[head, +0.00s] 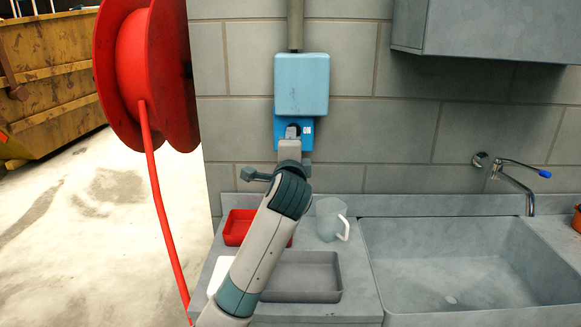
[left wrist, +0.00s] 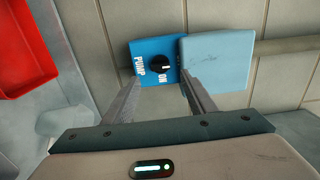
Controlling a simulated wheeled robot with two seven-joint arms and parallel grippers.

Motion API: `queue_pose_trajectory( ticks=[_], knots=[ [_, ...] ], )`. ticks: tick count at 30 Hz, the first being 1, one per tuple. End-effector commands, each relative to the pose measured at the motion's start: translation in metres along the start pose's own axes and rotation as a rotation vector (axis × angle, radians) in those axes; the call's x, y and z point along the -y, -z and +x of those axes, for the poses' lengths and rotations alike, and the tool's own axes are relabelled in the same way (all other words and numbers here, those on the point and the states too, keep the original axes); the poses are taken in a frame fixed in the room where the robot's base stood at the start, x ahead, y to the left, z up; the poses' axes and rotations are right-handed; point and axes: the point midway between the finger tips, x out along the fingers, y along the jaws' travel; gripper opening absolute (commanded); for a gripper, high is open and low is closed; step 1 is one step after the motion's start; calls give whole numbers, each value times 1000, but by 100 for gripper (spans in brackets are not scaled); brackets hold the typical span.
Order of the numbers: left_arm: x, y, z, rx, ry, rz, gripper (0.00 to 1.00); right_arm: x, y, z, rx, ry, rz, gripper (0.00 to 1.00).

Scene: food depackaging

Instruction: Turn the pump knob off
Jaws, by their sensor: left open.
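The black pump knob (left wrist: 158,64) sits on a blue box (left wrist: 144,52) on the wall, marked PUMP and ON. Its white mark lies toward the ON lettering, as far as the small picture shows. The box's light blue cover (head: 302,84) is raised above it; it also shows in the left wrist view (left wrist: 218,62). My left gripper (left wrist: 162,92) is open and empty, with its fingers apart on either side of the knob's line. In the head view my left arm and gripper hide most of the knob. I cannot tell whether the fingers touch the box.
Below the box, the counter holds a red tray (head: 237,226), a grey tray (head: 302,277) and a clear jug (head: 331,219). A sink (head: 450,298) with a tap (head: 517,178) is at the right. A red hose reel (head: 140,60) hangs at the left.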

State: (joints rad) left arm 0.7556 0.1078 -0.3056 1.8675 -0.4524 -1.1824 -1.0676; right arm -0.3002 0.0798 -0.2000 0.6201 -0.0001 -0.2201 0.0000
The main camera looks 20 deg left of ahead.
Motion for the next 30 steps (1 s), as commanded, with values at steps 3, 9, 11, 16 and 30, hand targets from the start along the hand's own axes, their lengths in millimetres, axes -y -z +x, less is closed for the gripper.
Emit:
queue_pose_trajectory(
  ticks=[3, 9, 11, 16, 30],
  knots=[
    [-3, 0, -24, -1, 2, -2, 52, 0, -1, 9, 0, 0, 0, 31],
    [-2, 0, -59, -1, 1, -2, 52, 0, -2, 17, 2, 0, 0, 31],
    [-2, 0, -66, -1, 1, -2, 52, 1, -1, 18, -3, 0, 0, 31],
    [-1, 0, -79, 0, -1, -1, 52, 1, 10, 19, -29, 1, 0, 31],
    [0, 0, -81, 0, -1, 0, 52, 3, 16, 19, -39, 3, -1, 31]
  ],
)
